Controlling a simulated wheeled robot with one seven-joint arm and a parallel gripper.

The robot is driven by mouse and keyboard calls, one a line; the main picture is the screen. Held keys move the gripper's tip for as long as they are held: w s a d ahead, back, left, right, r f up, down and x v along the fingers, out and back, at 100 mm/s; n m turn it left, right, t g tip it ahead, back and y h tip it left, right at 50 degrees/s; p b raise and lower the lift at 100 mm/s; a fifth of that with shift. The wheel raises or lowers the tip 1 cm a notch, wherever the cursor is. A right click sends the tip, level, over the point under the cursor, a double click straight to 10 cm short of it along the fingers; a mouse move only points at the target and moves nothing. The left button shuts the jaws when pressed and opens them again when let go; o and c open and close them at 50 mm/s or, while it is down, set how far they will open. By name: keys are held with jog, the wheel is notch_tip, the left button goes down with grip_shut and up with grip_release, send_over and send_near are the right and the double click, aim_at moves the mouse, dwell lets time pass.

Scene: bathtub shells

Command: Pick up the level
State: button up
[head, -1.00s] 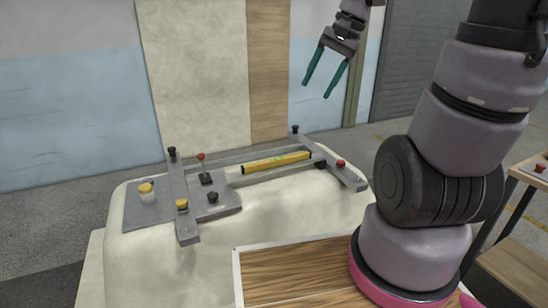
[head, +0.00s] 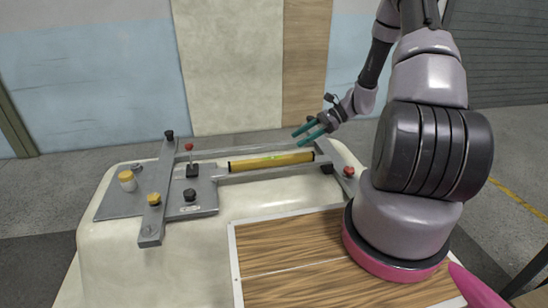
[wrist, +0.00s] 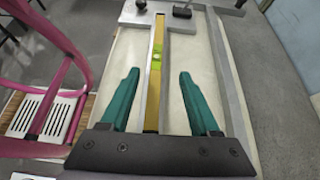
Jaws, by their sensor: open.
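The level is a yellow bar (head: 271,162) with a green vial at its middle. It lies along the grey metal frame on top of the pale tub shell. In the wrist view the level (wrist: 154,92) runs lengthwise between my two teal fingers, and the fingers do not touch it. My gripper (head: 304,131) is open and empty near the right end of the level, above the frame. It also shows in the wrist view (wrist: 160,85). The level's near end is partly hidden by the gripper body in the wrist view.
The grey frame (head: 158,200) carries several knobs in black, red and yellow. A grey side rail (wrist: 228,75) runs beside the level. The pale shell (head: 250,205) is bare in front of the frame. A wood-topped panel (head: 290,255) lies in front. A pink hoop-backed object (wrist: 60,60) stands at left.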

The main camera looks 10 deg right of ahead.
aim_at(275, 158)
jog(key=shift+w+a+f, duration=0.1)
jog(key=shift+f, duration=0.3)
jog(key=x, duration=0.5)
jog(key=shift+f, duration=0.1)
jog(key=x, duration=0.2)
jog(key=s+x, duration=0.1)
jog(key=x, duration=0.1)
jog(key=shift+f, duration=0.25)
jog(key=shift+w+a+f, duration=0.1)
jog(key=shift+a+f, duration=0.2)
jog(key=shift+a, duration=0.15)
grip_shut()
